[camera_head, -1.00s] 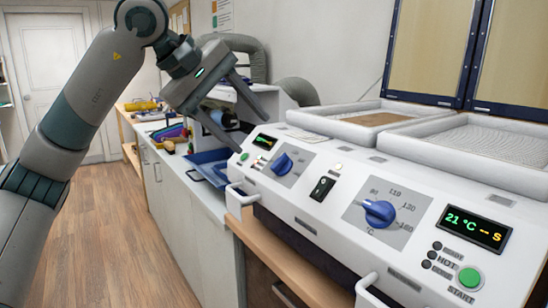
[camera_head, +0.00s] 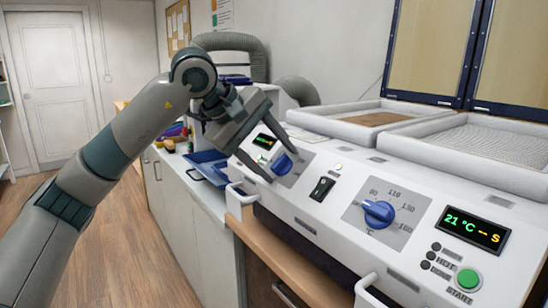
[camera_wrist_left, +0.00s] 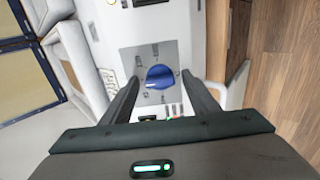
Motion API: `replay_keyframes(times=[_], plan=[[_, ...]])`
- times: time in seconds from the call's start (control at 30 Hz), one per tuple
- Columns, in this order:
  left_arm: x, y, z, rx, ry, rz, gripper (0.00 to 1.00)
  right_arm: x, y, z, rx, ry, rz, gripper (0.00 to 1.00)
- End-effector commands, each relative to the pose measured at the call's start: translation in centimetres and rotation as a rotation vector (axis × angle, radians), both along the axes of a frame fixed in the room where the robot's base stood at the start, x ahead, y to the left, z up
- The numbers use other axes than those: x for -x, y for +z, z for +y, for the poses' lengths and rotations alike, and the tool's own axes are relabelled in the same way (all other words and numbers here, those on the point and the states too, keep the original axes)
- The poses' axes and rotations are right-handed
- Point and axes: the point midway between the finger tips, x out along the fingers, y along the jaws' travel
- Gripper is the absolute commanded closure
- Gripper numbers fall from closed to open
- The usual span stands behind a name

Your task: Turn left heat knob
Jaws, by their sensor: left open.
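The left heat knob (camera_head: 282,164) is blue and sits on a grey dial plate on the sloped front panel of the white machine (camera_head: 330,225). My left gripper (camera_head: 282,167) is open, with its fingers on either side of this knob in the head view. In the left wrist view the knob (camera_wrist_left: 160,77) lies between and slightly beyond the two spread fingertips (camera_wrist_left: 165,85). A gap shows on both sides of it. A second blue knob (camera_head: 379,213) sits on the right dial, marked with temperatures. My right gripper is not in view.
A black rocker switch (camera_head: 322,188) lies between the dials. A display (camera_head: 474,229) reads 21 °C, above a green start button (camera_head: 469,278). White handles (camera_head: 240,200) stick out in front. Trays and raised frames stand behind. Open floor lies at left.

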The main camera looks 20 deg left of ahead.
Motion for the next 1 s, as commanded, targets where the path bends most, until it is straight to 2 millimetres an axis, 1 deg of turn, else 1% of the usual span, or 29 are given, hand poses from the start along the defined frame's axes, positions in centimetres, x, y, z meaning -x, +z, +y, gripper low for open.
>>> replay_keyframes(times=[0.03, 0.07, 0.1, 0.17, 0.2, 0.23, 0.57, 0.77, 1.0], plan=[[0.0, 0.0, 0.0, 0.000, 0.000, 0.000, 0.45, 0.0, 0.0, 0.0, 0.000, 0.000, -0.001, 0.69], [0.0, 0.0, 0.0, 0.000, 0.000, 0.000, 0.48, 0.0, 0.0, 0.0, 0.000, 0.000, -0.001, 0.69], [0.0, 0.0, 0.0, 0.000, 0.000, 0.000, 0.57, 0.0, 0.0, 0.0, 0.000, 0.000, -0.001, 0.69], [0.0, 0.0, 0.0, 0.000, 0.000, 0.000, 0.72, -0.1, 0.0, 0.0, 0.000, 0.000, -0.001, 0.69], [0.0, 0.0, 0.0, 0.000, 0.000, 0.000, 0.81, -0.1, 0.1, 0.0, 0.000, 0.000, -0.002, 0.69], [0.0, 0.0, 0.0, 0.000, 0.000, 0.000, 0.87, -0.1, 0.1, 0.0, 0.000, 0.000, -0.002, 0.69], [0.0, 0.0, 0.0, 0.010, 0.016, 0.009, 0.86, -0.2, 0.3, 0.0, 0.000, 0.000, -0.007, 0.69], [0.0, 0.0, 0.0, 0.045, 0.066, 0.036, 0.86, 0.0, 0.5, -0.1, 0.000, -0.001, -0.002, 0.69], [0.0, -0.1, 0.1, 0.127, 0.182, 0.101, 0.86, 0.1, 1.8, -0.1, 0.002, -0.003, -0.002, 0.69]])
